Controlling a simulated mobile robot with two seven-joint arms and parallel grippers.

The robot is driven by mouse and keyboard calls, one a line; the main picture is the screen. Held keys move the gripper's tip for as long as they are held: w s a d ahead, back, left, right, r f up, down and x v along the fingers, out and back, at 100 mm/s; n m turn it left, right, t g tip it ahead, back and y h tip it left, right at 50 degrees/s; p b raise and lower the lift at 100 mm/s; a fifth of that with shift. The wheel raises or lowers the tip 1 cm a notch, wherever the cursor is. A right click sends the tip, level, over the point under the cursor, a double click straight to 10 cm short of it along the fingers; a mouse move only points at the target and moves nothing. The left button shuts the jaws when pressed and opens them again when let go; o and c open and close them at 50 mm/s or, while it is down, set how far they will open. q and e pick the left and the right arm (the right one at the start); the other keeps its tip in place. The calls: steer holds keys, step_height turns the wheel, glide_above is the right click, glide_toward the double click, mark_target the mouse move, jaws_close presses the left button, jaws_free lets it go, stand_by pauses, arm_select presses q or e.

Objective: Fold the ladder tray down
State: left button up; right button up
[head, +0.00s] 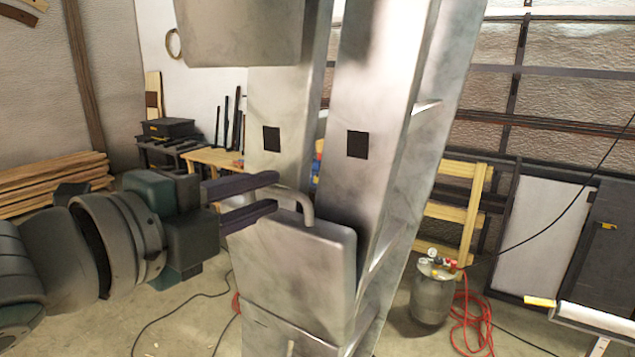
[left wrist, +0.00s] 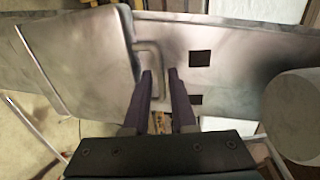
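The ladder (head: 378,90) is a tall grey metal frame standing upright, with dark square patches on its rails. The ladder tray (head: 295,262) is a rounded metal panel, standing upright against the ladder front. A bent bar handle (head: 307,206) sticks out at its top edge. In the left wrist view the tray (left wrist: 85,60) is at left and the handle (left wrist: 159,58) near the fingertips. My left gripper (head: 275,193) is open, its dark fingers apart with the handle bar between or just ahead of their tips. Contact is unclear. My right gripper is out of view.
A grey metal box shape (head: 240,30) hangs above the left gripper. Behind stand a bench with tools (head: 210,158), a stack of planks (head: 55,178), a metal tank (head: 432,293) and a red hose (head: 470,325). Cables lie on the floor.

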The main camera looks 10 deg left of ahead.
arm_select(q)
steer(key=shift+w+d, duration=0.1)
steer(key=shift+w, duration=0.05)
jaws_close()
stand_by(1.4)
